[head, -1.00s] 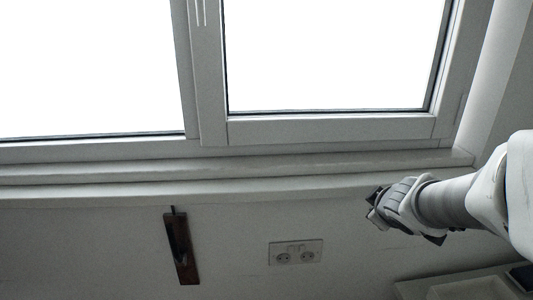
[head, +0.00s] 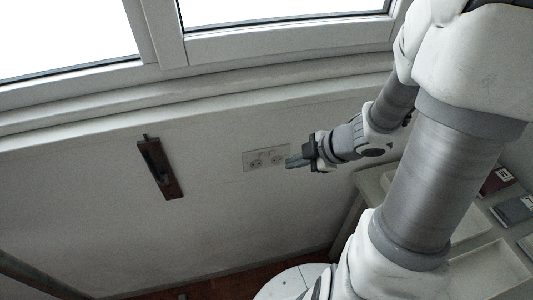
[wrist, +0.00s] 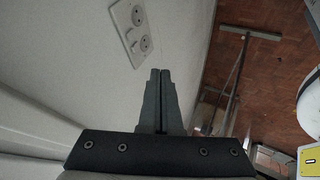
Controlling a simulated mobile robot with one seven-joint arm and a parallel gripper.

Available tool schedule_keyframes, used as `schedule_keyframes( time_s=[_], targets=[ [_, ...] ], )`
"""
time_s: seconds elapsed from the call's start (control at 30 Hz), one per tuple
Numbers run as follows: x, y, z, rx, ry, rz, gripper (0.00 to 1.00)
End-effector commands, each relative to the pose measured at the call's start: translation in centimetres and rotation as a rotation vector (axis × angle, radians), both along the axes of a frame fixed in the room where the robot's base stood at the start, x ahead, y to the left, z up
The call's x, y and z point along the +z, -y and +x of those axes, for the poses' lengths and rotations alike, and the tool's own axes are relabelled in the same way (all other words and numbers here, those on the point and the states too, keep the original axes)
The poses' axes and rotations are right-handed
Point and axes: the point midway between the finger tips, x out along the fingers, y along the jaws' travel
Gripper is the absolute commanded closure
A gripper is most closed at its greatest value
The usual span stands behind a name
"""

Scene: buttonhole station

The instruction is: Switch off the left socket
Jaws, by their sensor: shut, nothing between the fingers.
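A pale double socket plate (head: 267,157) is on the wall under the window sill. Its left socket (head: 255,164) and right socket (head: 277,159) sit side by side, with small switches along the plate's upper part. The switch positions are too small to read. My gripper (head: 290,163) is shut and empty, its tips close to the right end of the plate and pointing left. In the wrist view the shut fingers (wrist: 159,72) are below and right of the plate (wrist: 130,30), with a visible gap in the picture.
A dark wooden wall piece (head: 160,167) hangs left of the sockets. The window sill (head: 200,98) runs above. Pale shelving (head: 480,265) with small dark items stands at lower right. The wall between wooden piece and sockets is clear.

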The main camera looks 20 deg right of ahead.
Motion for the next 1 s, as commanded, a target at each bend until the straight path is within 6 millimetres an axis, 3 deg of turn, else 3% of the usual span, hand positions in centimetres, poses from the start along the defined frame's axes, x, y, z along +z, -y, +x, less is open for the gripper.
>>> schedule_keyframes(
  time_s=[0.27,0.67,0.8,1.0],
  targets=[
    [-1.7,-0.7,0.9,0.001,0.000,0.000,1.00],
    [-8.4,-4.0,5.0,0.000,-0.001,0.000,1.00],
    [-7.3,-4.0,7.2,-0.001,0.002,-0.001,1.00],
    [-7.2,-4.0,8.7,-0.001,0.001,-0.001,1.00]
  ],
)
